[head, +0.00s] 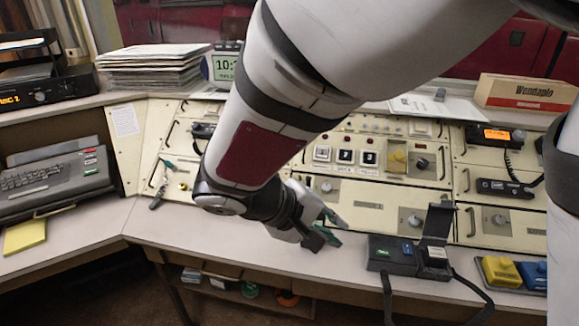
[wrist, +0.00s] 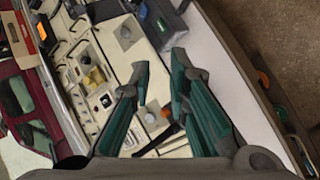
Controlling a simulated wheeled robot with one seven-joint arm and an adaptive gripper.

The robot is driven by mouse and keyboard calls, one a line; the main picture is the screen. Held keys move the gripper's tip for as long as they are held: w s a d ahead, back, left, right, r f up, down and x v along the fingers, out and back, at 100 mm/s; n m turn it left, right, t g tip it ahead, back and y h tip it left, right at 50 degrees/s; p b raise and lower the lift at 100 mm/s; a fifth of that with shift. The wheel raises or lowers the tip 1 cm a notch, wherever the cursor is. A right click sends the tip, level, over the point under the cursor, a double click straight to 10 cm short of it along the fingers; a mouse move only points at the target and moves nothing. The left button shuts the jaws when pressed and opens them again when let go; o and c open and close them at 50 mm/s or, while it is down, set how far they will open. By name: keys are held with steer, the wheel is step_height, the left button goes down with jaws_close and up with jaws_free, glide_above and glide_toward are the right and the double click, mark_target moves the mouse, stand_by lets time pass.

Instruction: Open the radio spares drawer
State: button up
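The cream console has a lower row of panels. One wide panel (head: 375,208) carries a small label plate and a round knob (head: 410,221), and appears closed flush. The label is too small to read, so I cannot tell whether it is the radio spares drawer. My gripper (head: 331,229) is in front of this row, low over the desk, with its fingers apart. In the wrist view my gripper (wrist: 162,62) is open and empty. Beyond its fingers are a panel knob (wrist: 149,117) and a dark bar handle (wrist: 162,138). My arm hides part of the console.
A black case with a raised lid (head: 392,254) and a strap stands on the desk right of my gripper. Yellow and blue items (head: 502,270) lie farther right. A typewriter-like machine (head: 58,180) sits at left. The desk strip (head: 190,230) left of my gripper is clear.

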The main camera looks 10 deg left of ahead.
steer(key=w+a+f+n+t+b, duration=0.1)
steer(key=a+f+n+t+b, duration=0.15)
steer(key=a+f, duration=0.6)
steer(key=n+t+y+b, duration=0.5)
steer(key=n+t+y, duration=0.1)
steer(key=n+t, duration=0.15)
glide_toward(220, 275)
steer(key=shift+y, duration=0.4)
steer(key=b+x, duration=0.2)
steer(key=x, duration=0.8)
steer(key=shift+d+f, duration=0.2)
jaws_close()
